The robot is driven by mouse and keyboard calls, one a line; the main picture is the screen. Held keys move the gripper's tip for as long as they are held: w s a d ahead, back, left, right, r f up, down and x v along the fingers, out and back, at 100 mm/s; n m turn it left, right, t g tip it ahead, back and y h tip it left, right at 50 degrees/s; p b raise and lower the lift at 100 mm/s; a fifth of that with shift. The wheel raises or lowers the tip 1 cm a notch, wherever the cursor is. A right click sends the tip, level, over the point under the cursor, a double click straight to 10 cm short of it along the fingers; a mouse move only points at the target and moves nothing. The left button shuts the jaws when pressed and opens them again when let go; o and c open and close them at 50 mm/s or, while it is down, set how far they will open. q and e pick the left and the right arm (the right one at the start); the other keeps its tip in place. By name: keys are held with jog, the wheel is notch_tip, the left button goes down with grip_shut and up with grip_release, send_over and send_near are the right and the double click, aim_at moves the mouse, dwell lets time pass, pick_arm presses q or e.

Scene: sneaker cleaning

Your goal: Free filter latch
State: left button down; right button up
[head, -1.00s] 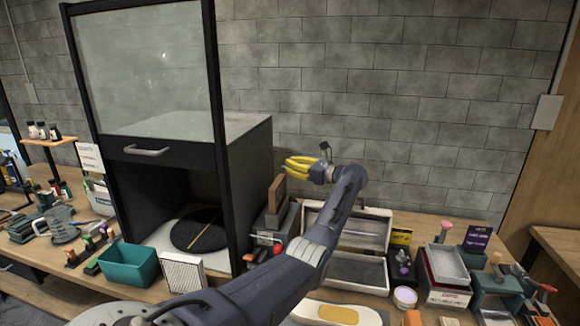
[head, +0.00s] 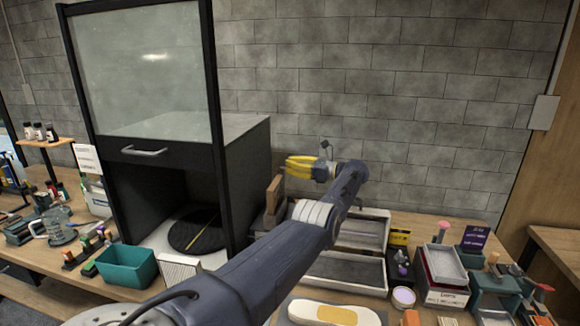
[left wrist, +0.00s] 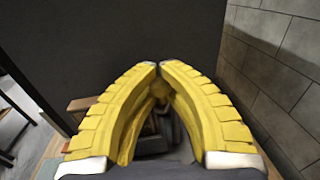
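My left gripper (head: 289,166) has yellow ribbed fingers. It is raised beside the right side of the black cabinet (head: 247,180), pointing toward it. In the left wrist view (left wrist: 158,66) its fingertips meet, with no object visible between them. A pleated white filter panel (head: 180,268) stands in front of the cabinet, partly hidden by my arm. I cannot make out a filter latch. Grey parts (left wrist: 152,135) show below and behind the fingers in the left wrist view, too covered to identify. My right gripper is not in view.
A brown block (head: 274,195) stands close below the left gripper, beside the cabinet. A teal bin (head: 127,266) sits at the cabinet's front left. An open grey tray (head: 345,272) lies right of my forearm. The wall behind the gripper is bare.

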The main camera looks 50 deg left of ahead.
pick_arm(q)
jog(key=shift+w+d, duration=0.1)
jog(key=shift+d, duration=0.1)
jog(key=c, duration=1.8)
grip_release()
jog(key=shift+w+d+r, duration=0.1)
jog(key=shift+d, duration=0.05)
jog(key=o, duration=0.5)
jog(key=shift+a, duration=0.2)
notch_tip(320, 180, up, 10)
jog(key=shift+f, duration=0.1)
jog(key=shift+d, duration=0.1)
